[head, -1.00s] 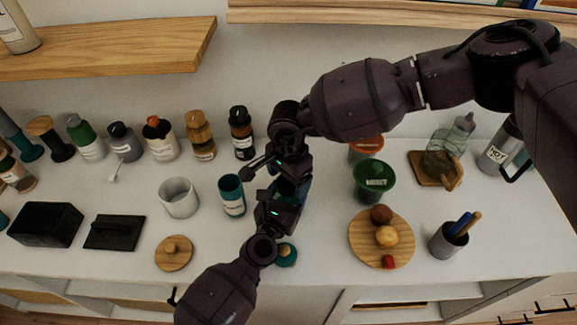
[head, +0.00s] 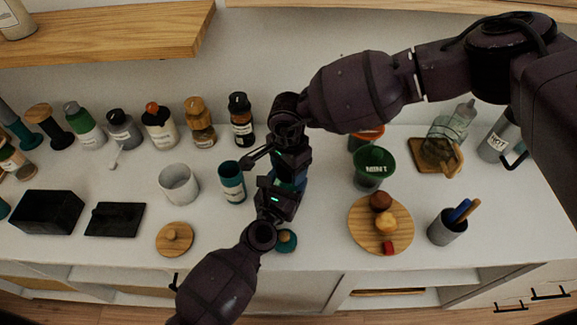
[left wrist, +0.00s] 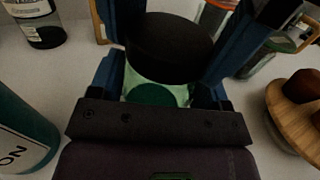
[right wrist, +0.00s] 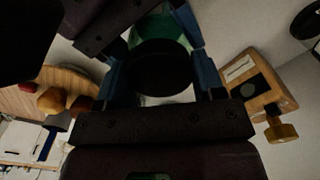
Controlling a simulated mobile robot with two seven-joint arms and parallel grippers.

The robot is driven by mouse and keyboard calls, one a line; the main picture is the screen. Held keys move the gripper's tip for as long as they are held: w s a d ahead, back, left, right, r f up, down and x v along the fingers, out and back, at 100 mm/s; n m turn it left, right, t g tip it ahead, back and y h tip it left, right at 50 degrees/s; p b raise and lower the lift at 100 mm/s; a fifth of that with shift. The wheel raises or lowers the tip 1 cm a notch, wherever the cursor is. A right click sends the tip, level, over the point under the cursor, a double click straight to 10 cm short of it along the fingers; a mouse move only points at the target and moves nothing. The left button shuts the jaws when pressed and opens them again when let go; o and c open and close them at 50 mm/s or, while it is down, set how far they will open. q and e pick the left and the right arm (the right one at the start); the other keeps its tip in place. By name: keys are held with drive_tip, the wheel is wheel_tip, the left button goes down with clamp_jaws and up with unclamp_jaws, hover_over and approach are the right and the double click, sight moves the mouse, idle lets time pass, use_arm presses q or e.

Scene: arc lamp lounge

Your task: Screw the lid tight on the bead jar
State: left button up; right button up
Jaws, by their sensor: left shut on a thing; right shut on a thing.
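The bead jar (left wrist: 157,84) is clear with green contents and a black lid (left wrist: 170,46). It is upright between the blue fingers of my left gripper (left wrist: 165,88), which is shut on the jar body. My right gripper (right wrist: 160,75) comes from above and is shut on the lid, seen close in the right wrist view (right wrist: 160,65). The lid sits on the jar top; I cannot tell how tight it is. In the head view both grippers, left (head: 283,190) and right (head: 292,168), meet above the counter and hide most of the jar.
A teal container (head: 232,184) and a white cup (head: 179,184) stand left of the grippers. A green-topped pot (head: 373,167) and a round wooden board (head: 365,232) with small items are right. A teal knobbed object (head: 285,241) lies in front. Several bottles line the back.

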drive_tip(key=shift+m, duration=0.8)
drive_tip(key=o, duration=1)
drive_tip(key=shift+r, duration=2.3)
drive_tip(key=shift+c, duration=0.4)
